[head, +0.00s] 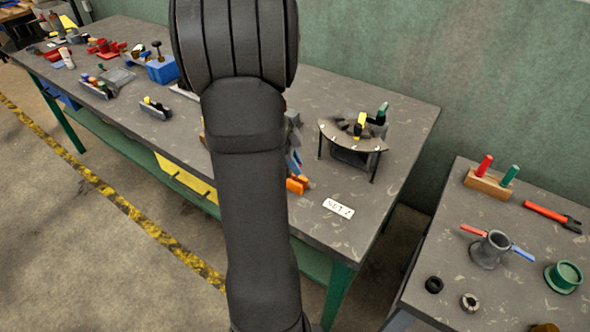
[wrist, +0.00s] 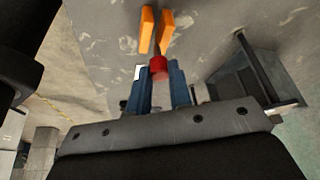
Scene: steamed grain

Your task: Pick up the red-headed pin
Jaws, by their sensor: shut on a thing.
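The red-headed pin shows in the wrist view as a red head (wrist: 158,67) between my blue fingers, with a short dark stretch of shank beyond it. My gripper (wrist: 156,30) has orange fingertips, close together on either side of the shank and shut on the pin. In the head view my gripper (head: 298,184) is over the near right part of the long grey table (head: 395,120), left of a curved stand (head: 336,135). The pin is not visible there, as my arm and fingers hide it. I cannot tell whether the pin's lower end touches anything.
The curved stand holds a yellow-topped piece (head: 360,122) and a green-topped piece (head: 382,110). A white label (head: 338,208) lies in front. Several tools and a blue box (head: 161,70) occupy the table's left half. A second table (head: 460,230) stands right, across a gap.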

